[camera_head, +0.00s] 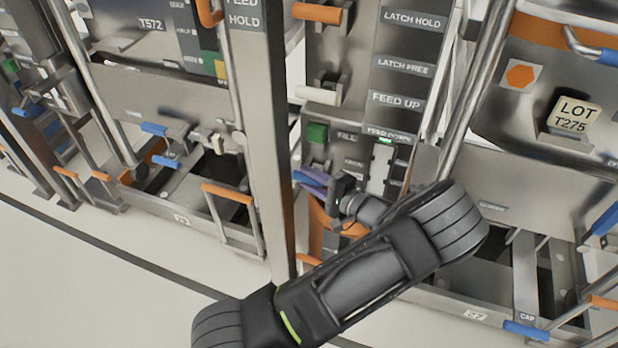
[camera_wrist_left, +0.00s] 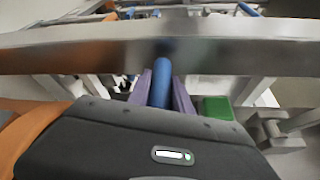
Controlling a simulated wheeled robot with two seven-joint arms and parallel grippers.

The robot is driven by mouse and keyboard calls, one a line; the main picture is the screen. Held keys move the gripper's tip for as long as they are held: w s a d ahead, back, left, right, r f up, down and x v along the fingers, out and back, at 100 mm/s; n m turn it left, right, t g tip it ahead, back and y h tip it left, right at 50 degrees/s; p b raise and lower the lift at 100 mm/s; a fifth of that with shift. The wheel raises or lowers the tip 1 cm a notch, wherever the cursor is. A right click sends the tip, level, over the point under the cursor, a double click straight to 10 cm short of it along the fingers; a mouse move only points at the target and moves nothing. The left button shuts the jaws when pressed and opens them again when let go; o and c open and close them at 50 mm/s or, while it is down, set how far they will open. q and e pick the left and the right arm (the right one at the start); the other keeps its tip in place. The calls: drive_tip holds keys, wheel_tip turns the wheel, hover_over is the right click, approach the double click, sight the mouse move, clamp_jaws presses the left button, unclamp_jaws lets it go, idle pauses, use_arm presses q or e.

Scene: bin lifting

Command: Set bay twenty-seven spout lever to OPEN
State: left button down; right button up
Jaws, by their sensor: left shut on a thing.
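A blue lever handle (camera_wrist_left: 161,82) sits between the two purple fingers of my left gripper (camera_wrist_left: 161,90) in the wrist view. The fingers are shut on it, one on each side. In the head view my left gripper (camera_head: 310,183) is at the middle bay, just right of the grey upright post and below the green block (camera_head: 317,132). My arm and hand cover much of this bay's lower part. The lever's pivot and any OPEN mark are hidden or too small to read. My right gripper is not in view.
A grey post (camera_head: 262,130) stands close left of my gripper. A metal bar (camera_wrist_left: 170,52) crosses above the fingers in the wrist view. An orange handle (camera_head: 228,193) stands to the left. Other blue handles (camera_head: 525,330) show on neighbouring bays. The floor (camera_head: 90,270) in front is clear.

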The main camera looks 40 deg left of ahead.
use_arm(q)
drive_tip(key=c, duration=1.2)
unclamp_jaws()
drive_tip(key=shift+o, duration=0.2)
drive_tip(key=shift+d, duration=0.15)
drive_tip(key=d+r, duration=0.1)
drive_tip(key=d, duration=0.6)
drive_tip(key=shift+s+d, duration=0.15)
drive_tip(key=shift+d, duration=0.1)
drive_tip(key=shift+d, duration=0.1)
